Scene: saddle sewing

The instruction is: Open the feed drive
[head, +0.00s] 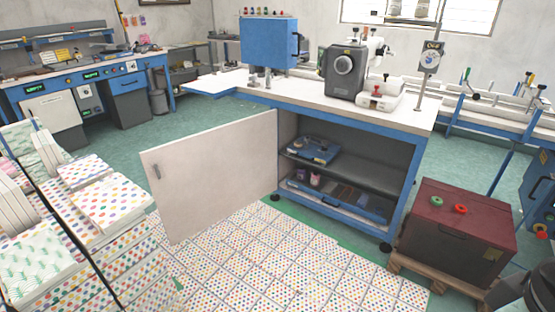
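No label naming the feed drive can be read, so I cannot tell which thing it is. A white sewing bench (310,88) with a blue frame stands in the middle. Its white cabinet door (215,175), with a small handle, is swung wide open to the left. On the bench top are a grey and white sewing machine (345,72) and a blue box (268,42). A dark red box (455,232) sits on a wooden pallet at the right, its lid shut, with a green and a red round piece on top. My gripper does not show.
Inside the cabinet, the shelves (350,170) hold blue trays. Stacks of dotted sheets (110,200) fill the lower left. Dotted tiles (270,260) cover the floor in front. A blue workbench (85,80) stands at back left. Dark parts crowd the lower right edge.

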